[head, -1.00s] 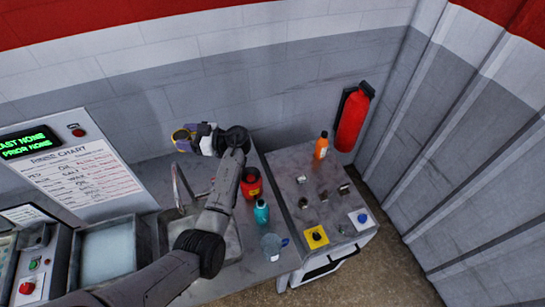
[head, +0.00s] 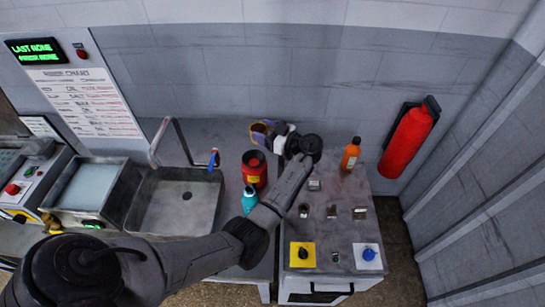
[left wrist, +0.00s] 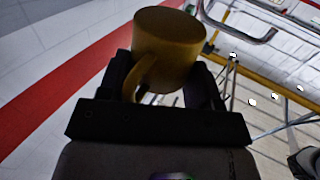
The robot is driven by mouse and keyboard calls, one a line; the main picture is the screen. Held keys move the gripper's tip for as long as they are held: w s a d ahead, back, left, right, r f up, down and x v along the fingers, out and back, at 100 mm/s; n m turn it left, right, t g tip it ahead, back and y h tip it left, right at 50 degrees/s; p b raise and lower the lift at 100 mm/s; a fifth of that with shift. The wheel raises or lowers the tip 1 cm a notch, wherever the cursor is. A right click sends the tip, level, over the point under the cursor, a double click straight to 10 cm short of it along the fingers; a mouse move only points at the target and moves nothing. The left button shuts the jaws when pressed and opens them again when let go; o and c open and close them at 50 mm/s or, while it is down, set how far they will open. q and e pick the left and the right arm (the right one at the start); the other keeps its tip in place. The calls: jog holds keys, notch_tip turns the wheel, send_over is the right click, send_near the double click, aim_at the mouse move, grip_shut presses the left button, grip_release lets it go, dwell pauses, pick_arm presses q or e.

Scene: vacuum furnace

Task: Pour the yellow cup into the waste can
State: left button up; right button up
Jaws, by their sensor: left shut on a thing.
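The yellow cup (head: 259,130) is held by my left gripper (head: 270,131), up behind the red can in the picture. The left wrist view shows the cup (left wrist: 170,36) between the two dark fingers (left wrist: 160,78), its handle toward the camera; its contents cannot be seen. A red can with a dark open top and a yellow label (head: 254,171), which looks like the waste can, stands on the counter right of the sink. The cup appears above and apart from it. My right gripper is not in view.
A teal bottle (head: 249,200) stands in front of the red can, close to my left forearm. The sink (head: 170,215) and its tap (head: 186,145) are to the left. An orange bottle (head: 350,155) and several small items stand on the right bench. A fire extinguisher (head: 408,138) hangs on the wall.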

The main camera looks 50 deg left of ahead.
pick_arm(q)
notch_tip(320, 180, down, 6)
jog(key=b, duration=0.4)
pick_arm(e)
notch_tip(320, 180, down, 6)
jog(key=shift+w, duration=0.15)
pick_arm(q)
jog(key=shift+w+f, duration=0.1)
jog(key=shift+f, duration=0.25)
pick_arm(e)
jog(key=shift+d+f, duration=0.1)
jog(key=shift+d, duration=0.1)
pick_arm(q)
jog(key=shift+f+b, duration=0.6)
jog(key=shift+f, duration=0.3)
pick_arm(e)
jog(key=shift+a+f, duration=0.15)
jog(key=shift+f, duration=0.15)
pick_arm(q)
jog(key=shift+r, duration=0.1)
jog(key=shift+p, duration=0.35)
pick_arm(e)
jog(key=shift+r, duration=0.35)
pick_arm(q)
jog(key=shift+n+t+h+p, duration=0.3)
jog(key=shift+h+p, duration=0.2)
jog(key=shift+h, duration=0.2)
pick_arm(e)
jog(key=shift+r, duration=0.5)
